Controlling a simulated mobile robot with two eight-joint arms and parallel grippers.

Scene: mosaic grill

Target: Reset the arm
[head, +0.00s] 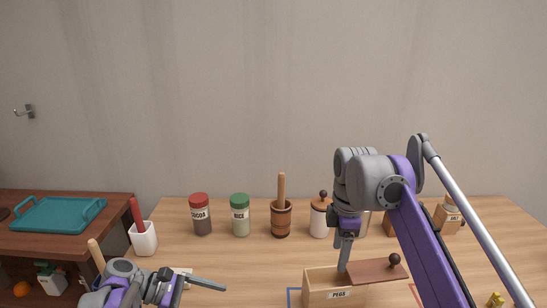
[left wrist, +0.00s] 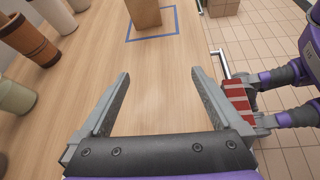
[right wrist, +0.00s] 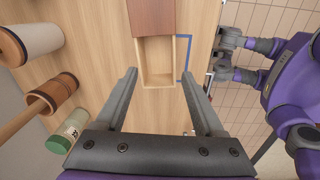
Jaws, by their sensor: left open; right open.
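A wooden box labelled PEGS (head: 320,291) stands on the table, with a dark brown lid (head: 372,271) with a round knob partly off to its right. In the right wrist view the box (right wrist: 145,63) is partly open, and no contents show in the open part. My right gripper (head: 344,262) points down at the box in the head view; its jaws (right wrist: 159,72) are open and empty. My left gripper (head: 205,284) is low at the table's left front; its jaws (left wrist: 160,74) are open with bare wood between them. A box end (left wrist: 145,13) shows beyond them.
Along the back stand a cocoa jar (head: 201,214), a green-lidded jar (head: 240,215), a wooden mortar with pestle (head: 281,218) and a white jar (head: 319,218). A teal tray (head: 58,214) lies on the left cabinet. A striped cloth (left wrist: 237,103) hangs by the front edge.

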